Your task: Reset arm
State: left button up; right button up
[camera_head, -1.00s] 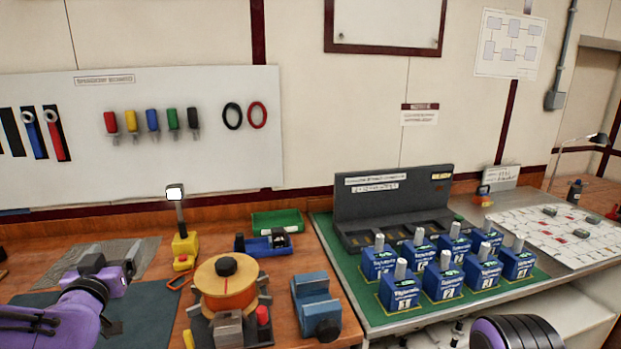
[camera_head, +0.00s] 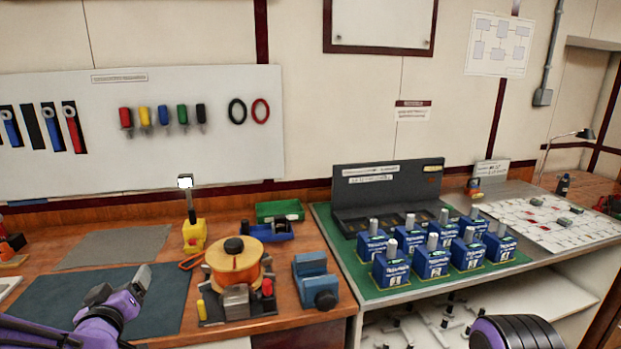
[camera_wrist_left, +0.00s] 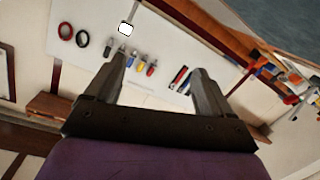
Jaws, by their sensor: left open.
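My left gripper (camera_head: 141,280) is over the dark mat (camera_head: 60,296) at the lower left of the head view, with its purple wrist behind it. In the left wrist view its two fingers (camera_wrist_left: 160,88) stand apart with nothing between them; the wall board shows beyond. My right gripper is not in view; a dark ribbed, purple-edged part of my right arm (camera_head: 515,333) shows at the bottom right. Blue numbered breaker blocks (camera_head: 432,262) with grey posts stand in two rows on the green mat (camera_head: 352,270), in front of a dark slotted rack (camera_head: 388,190).
Right of my left gripper stand an orange spool on a base (camera_head: 236,268), a blue vise-like block (camera_head: 314,280) and a yellow stand (camera_head: 194,236). Green (camera_head: 279,210) and blue (camera_head: 262,232) bins sit behind. A shelf (camera_head: 470,305) with small parts lies below the right table.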

pick_arm(q)
jog(key=s+d+f+g, duration=0.1)
jog(key=s+f+g, duration=0.15)
jog(key=f, duration=0.45)
jog(key=s+d+f+n+g, duration=0.1)
jog(key=s+d+f, duration=0.1)
jog(key=s+f, duration=0.35)
jog(key=s+d+f+g, duration=0.1)
jog(key=s+f+g, duration=0.1)
jog(key=f, duration=0.7)
jog(key=s+d+f+g, duration=0.2)
jog(key=s+f+g, duration=0.1)
jog(key=s+f, duration=0.5)
jog(key=s+d+f+m+g+h, duration=0.1)
jog(key=s+f, duration=0.6)
jog(key=s, duration=0.8)
jog(key=shift+d+f+m+g+h, duration=0.3)
jog(key=shift+d+f+g, duration=0.15)
jog(key=shift+g, duration=0.8)
